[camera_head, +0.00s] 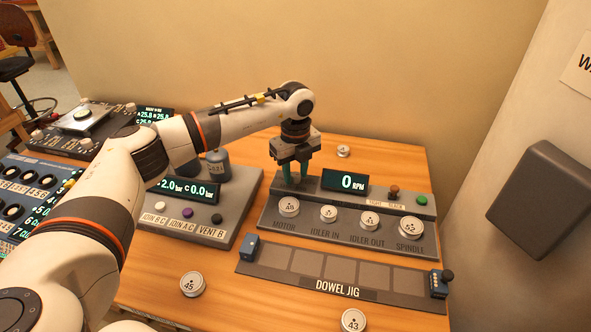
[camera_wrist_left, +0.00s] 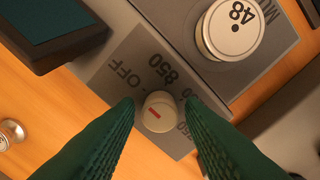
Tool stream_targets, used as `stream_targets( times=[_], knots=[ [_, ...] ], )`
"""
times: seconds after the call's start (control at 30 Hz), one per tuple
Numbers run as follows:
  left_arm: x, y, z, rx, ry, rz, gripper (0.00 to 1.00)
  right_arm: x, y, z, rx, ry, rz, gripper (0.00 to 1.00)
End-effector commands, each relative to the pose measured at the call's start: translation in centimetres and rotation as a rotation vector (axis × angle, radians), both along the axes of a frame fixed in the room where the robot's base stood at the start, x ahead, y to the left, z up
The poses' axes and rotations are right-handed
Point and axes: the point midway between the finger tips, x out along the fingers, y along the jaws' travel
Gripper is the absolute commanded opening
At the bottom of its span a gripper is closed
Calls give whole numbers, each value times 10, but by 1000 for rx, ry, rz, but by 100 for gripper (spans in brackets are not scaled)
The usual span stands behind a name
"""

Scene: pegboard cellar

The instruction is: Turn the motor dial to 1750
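The motor dial (camera_wrist_left: 158,112) is a small cream knob with a red mark left of its centre in the left wrist view. Its grey plate (camera_wrist_left: 112,82) reads OFF and 850, with another number partly covered by a finger. My left gripper (camera_wrist_left: 158,106) is open, its green fingers on either side of the dial with gaps showing. In the head view the left gripper (camera_head: 297,182) points down behind the MOTOR pulley, and the dial is hidden there. The speed display (camera_head: 345,183) reads 0 RPM. My right gripper is not in view.
Numbered pulleys, including the MOTOR pulley (camera_head: 289,207) and SPINDLE pulley (camera_head: 410,229), line the console front. A red button (camera_head: 394,191) and green button (camera_head: 422,200) sit right of the display. The dowel jig (camera_head: 345,275) lies in front. Loose pulleys (camera_head: 192,284) rest on the table.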

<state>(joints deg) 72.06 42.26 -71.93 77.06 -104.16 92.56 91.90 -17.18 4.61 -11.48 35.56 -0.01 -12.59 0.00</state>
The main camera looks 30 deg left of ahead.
Motion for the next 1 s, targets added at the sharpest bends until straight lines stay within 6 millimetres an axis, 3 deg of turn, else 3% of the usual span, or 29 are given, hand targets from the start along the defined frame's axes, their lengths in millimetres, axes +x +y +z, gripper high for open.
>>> stream_targets(
  times=[0.03,0.2,0.57,1.0],
  knots=[
    [0,0,0,0,0,0,27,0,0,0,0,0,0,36],
    [0,0,0,0,0,0,0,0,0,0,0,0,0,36],
    [0,0,0,0,0,-62,0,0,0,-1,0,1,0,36],
    [1,0,0,-1,-2,-412,0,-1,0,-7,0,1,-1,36]
  ],
)
